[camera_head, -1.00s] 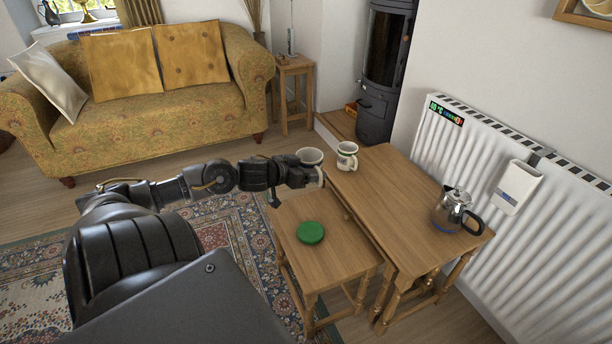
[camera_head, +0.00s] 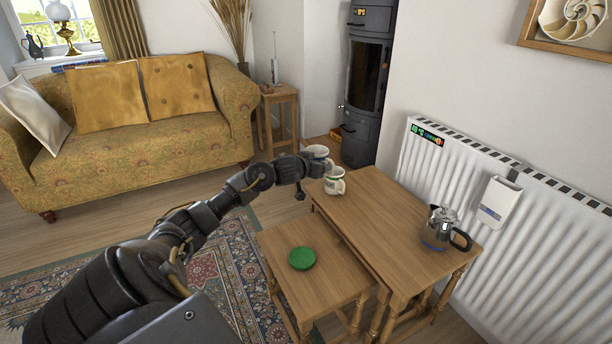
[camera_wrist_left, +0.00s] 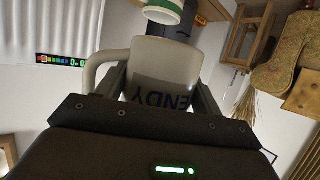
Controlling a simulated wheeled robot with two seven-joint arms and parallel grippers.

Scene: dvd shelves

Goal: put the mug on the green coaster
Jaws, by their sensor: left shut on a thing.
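A white mug (camera_head: 319,152) is held in my left gripper (camera_head: 314,168), near the far left corner of the larger table. In the left wrist view the mug (camera_wrist_left: 166,72) shows dark lettering and its handle on the left, between the two fingers. The gripper is shut on it, and the mug looks raised off the table. The green coaster (camera_head: 302,258) lies flat and bare on the smaller, lower table (camera_head: 330,285), nearer to me than the gripper. My right gripper is not in view.
A second mug with a green band (camera_head: 334,182) stands on the larger table (camera_head: 385,215), close to the held mug. A metal coffee pot (camera_head: 441,229) stands toward that table's right end. A radiator (camera_head: 470,180) is behind, a sofa (camera_head: 150,140) at far left.

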